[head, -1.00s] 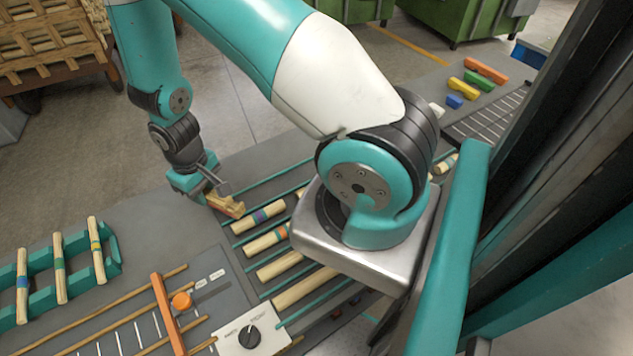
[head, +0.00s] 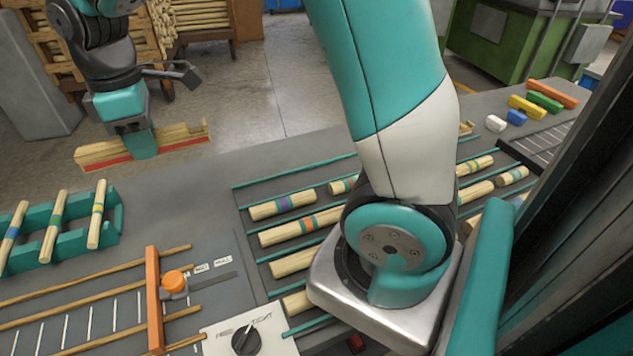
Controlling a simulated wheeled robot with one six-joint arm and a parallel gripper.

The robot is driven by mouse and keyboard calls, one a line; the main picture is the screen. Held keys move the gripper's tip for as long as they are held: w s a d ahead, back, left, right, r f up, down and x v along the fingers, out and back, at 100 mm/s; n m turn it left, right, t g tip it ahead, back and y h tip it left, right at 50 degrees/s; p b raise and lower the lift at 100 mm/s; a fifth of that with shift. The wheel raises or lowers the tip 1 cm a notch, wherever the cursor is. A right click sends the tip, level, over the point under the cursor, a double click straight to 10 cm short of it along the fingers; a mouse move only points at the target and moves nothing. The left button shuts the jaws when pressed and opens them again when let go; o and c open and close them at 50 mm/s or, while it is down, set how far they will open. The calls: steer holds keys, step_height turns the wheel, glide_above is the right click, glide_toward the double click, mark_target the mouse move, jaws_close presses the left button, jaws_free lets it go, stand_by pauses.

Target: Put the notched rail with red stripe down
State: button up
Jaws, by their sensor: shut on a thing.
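The notched rail with red stripe (head: 100,154) is a long pale wooden piece with a red band along its lower side. My gripper (head: 143,145) is shut on it near its middle, with a teal finger across its near face. The rail is held roughly level at the upper left, past the far edge of the grey bench in the picture. I cannot tell how high it is above the surface behind it.
A teal rack (head: 26,246) with several striped dowels stands below the rail. Striped dowels (head: 282,205) lie in rows between teal strips. An orange stop (head: 154,300) and a dial panel (head: 248,332) are in front. Bare grey bench (head: 180,205) lies between rack and dowel rows.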

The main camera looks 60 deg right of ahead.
mark_target(186, 233)
steer(key=shift+r, duration=0.1)
step_height(186, 233, down, 20)
steer(key=shift+f, duration=0.1)
stand_by(0.4)
steer(key=shift+f, duration=0.1)
steer(key=o, duration=0.9)
steer(key=shift+o, duration=0.2)
